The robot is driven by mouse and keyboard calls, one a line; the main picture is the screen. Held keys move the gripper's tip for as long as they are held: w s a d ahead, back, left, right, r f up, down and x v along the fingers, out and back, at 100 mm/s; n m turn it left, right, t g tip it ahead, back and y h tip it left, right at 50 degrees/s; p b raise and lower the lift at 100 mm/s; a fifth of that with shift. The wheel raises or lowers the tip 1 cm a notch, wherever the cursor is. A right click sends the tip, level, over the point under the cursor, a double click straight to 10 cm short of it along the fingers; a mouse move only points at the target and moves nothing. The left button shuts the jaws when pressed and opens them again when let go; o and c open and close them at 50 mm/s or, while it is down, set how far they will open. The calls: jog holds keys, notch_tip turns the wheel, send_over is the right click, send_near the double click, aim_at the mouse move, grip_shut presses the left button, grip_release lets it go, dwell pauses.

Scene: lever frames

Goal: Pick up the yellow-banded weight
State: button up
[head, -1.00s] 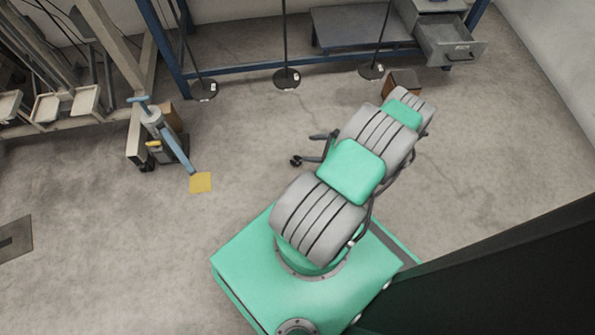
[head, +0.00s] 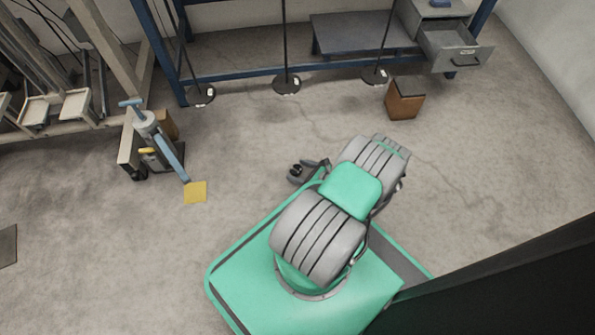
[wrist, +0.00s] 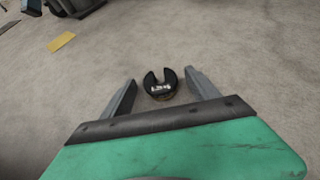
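A black slotted weight (wrist: 160,86) with a white label shows in the wrist view, its slot facing away from my gripper. A thin yellowish-brown edge shows along its near underside. My gripper (wrist: 161,76) is open, with one finger on each side of the weight and a visible gap to both. I cannot tell how high the fingers are above the floor. In the head view, a small dark shape (head: 296,174) that looks like the weight is at the left of my gripper (head: 311,168), just beyond my green base. My arm hides part of the gripper there.
A blue-handled pallet-jack-like device (head: 160,145) stands at left near a yellow floor patch (head: 195,192). A brown box (head: 404,99) stands at right. Rods on round dark bases (head: 286,83) stand along the blue rack (head: 340,65). An open drawer (head: 455,48) juts out. Mid-floor is clear.

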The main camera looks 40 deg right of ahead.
aim_at(300, 171)
grip_shut()
notch_tip(300, 171, up, 3)
jog(key=shift+r+p, duration=0.15)
jog(key=shift+p, duration=0.8)
jog(key=s+r+p, duration=0.8)
jog(key=s+r, duration=0.4)
jog(key=s, duration=0.2)
jog(key=shift+d+r, duration=0.3)
jog(key=shift+r, duration=0.1)
